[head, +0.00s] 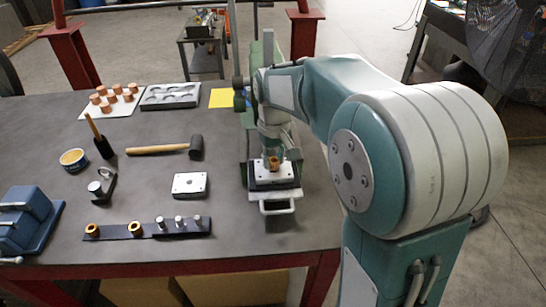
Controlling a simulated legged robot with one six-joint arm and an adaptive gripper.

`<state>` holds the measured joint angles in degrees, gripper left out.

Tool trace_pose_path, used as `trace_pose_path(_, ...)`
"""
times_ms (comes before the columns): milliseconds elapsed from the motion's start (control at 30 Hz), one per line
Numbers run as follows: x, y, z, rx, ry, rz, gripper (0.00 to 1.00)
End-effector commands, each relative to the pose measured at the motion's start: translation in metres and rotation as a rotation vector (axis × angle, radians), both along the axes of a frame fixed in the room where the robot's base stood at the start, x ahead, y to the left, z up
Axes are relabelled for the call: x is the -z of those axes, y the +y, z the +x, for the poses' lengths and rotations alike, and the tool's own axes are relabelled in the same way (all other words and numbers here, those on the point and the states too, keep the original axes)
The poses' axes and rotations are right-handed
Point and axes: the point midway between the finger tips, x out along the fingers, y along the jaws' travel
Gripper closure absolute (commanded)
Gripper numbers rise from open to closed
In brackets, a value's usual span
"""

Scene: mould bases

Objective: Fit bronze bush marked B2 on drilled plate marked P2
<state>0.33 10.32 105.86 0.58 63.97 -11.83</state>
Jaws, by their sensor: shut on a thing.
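My gripper (272,148) points down at the green machine near the table's right side. It is shut on a bronze bush (273,163), which shows just below the fingers. Under the bush is a light drilled plate (288,172) on a dark base. I cannot tell whether the bush touches the plate or is above it. A second pale plate (190,184) with holes or studs lies on a dark base on the table, left of the gripper. No B2 or P2 marking is readable in this view, and my arm hides part of the machine.
A dark rack (160,231) at the front holds bronze bushes and silver pins. A mallet (165,149), a tape roll (73,159), a blue vise (28,220) and a grey tray (170,106) stand to the left. A white handle (278,207) sticks out below the machine.

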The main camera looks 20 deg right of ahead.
Motion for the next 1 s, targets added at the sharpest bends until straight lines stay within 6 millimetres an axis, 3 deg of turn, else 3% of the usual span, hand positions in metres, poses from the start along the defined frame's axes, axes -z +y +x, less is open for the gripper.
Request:
trace_pose_path(867, 0.0103, 0.0, 0.0, 0.0, -0.001, 0.0, 1.0)
trace_pose_path(900, 0.0103, 0.0, 0.0, 0.0, -0.001, 0.0, 0.59)
trace_pose_path(1000, 0.0102, 0.0, 0.0, 0.0, -0.001, 0.0, 0.24)
